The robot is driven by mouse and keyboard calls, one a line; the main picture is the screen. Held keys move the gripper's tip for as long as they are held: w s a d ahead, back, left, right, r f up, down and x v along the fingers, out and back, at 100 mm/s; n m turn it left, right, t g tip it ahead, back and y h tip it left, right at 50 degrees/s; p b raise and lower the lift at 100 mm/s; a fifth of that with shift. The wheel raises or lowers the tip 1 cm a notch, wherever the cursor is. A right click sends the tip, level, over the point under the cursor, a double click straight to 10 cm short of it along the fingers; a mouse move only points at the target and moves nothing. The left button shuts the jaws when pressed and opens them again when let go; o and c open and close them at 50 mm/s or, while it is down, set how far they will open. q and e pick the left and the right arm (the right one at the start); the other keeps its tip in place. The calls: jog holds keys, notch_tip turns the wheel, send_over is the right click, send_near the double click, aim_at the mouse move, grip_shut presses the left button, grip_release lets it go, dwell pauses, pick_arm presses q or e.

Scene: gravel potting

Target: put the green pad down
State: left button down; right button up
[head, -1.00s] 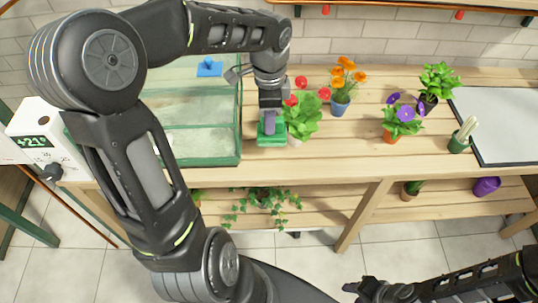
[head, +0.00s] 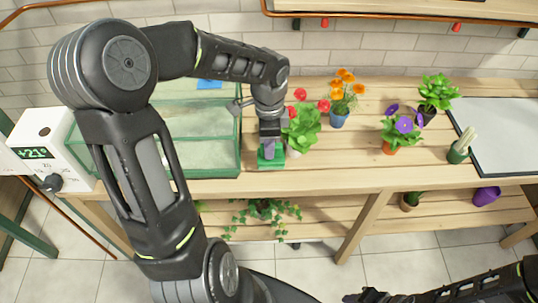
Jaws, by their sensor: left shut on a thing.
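The green pad (head: 271,160) is a small green block at the front of the wooden bench, just right of the glass tank. My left gripper (head: 270,146) points down onto it and is shut on it; the fingertips are partly hidden by the gripper body. I cannot tell whether the pad touches the bench top. My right gripper (head: 372,297) is at the bottom edge of the head view, low in front of the bench, and its fingers are too cut off to read.
A pot with red flowers (head: 303,130) stands close right of the pad. Orange (head: 346,95) and purple flowers (head: 403,130), a leafy plant (head: 437,93) and a cactus (head: 461,146) stand farther right. The glass tank (head: 239,120) is left. Bare bench lies between the plants.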

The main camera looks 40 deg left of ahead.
pick_arm(q)
jog(key=shift+f, duration=0.1)
jog(key=shift+f+p, duration=0.3)
jog(key=shift+f, duration=1.9)
jog(key=c, duration=1.3)
grip_release()
jog(key=shift+o, duration=0.2)
jog(key=shift+f, duration=0.2)
jog(key=r, duration=0.4)
jog(key=r+b, duration=0.1)
jog(key=r, duration=0.3)
jog(key=shift+w, duration=0.2)
jog(key=shift+f, duration=0.1)
